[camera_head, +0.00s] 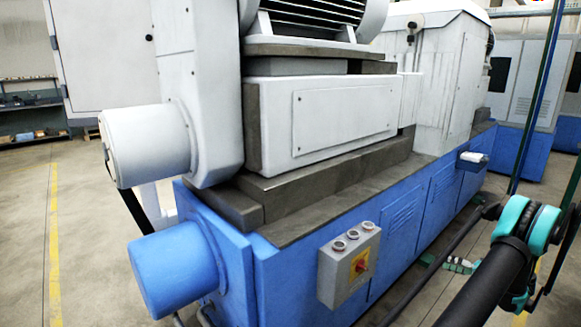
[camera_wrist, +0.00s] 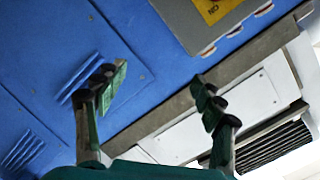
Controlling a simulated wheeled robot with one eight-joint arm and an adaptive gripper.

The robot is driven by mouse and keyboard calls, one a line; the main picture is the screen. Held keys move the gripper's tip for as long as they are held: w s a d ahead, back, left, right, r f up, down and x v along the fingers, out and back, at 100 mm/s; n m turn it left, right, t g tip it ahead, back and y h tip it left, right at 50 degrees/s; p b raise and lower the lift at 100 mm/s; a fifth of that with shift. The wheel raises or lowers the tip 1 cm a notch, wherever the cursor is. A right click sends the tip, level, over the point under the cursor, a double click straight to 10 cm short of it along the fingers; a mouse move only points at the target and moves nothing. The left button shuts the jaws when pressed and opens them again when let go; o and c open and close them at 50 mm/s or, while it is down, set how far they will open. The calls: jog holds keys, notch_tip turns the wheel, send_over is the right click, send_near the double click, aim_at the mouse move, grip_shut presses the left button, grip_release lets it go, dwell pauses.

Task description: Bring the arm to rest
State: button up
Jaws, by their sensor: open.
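My gripper (camera_wrist: 160,93) shows in the wrist view with its two dark fingers and green pads spread wide apart. Nothing is between them. Behind them are the blue machine side and a grey control box at the top, all seen upside down. In the head view my arm (camera_head: 515,225), black with teal joints, is bent at the lower right, beside the machine. Small green and pale parts low beside the machine look like the gripper's fingers, but they are too small to tell their opening there.
The large grinder has a blue base (camera_head: 410,220) and a white upper body (camera_head: 325,120). A blue cylinder (camera_head: 175,270) sticks out at the left. Open floor (camera_head: 90,230) lies left of the machine.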

jog(key=w+a+r+g, duration=0.1)
jog(key=w+a+r, duration=0.1)
jog(key=a, duration=0.3)
jog(key=w+a+r+g, duration=0.1)
jog(key=w+a+r, duration=0.15)
jog(key=a, duration=0.25)
jog(key=s+a+r+g+h, duration=0.2)
jog(key=s+a+r, duration=0.1)
jog(key=a, duration=0.7)
jog(key=s+a+r+g+h, duration=0.2)
jog(key=a+r, duration=0.2)
jog(key=a, duration=0.7)
jog(key=s+a+g+h, duration=0.2)
jog(key=s+a+h, duration=0.1)
jog(key=s+a, duration=0.7)
jog(key=s+a+f+h, duration=0.1)
jog(key=s+h, duration=0.1)
jog(key=s, duration=0.5)
jog(key=s+a+f+n+h, duration=0.1)
jog(key=s+h, duration=0.1)
jog(key=s, duration=0.6)
jog(key=shift+s+a+n+t, duration=0.3)
jog(key=shift+a+t, duration=0.1)
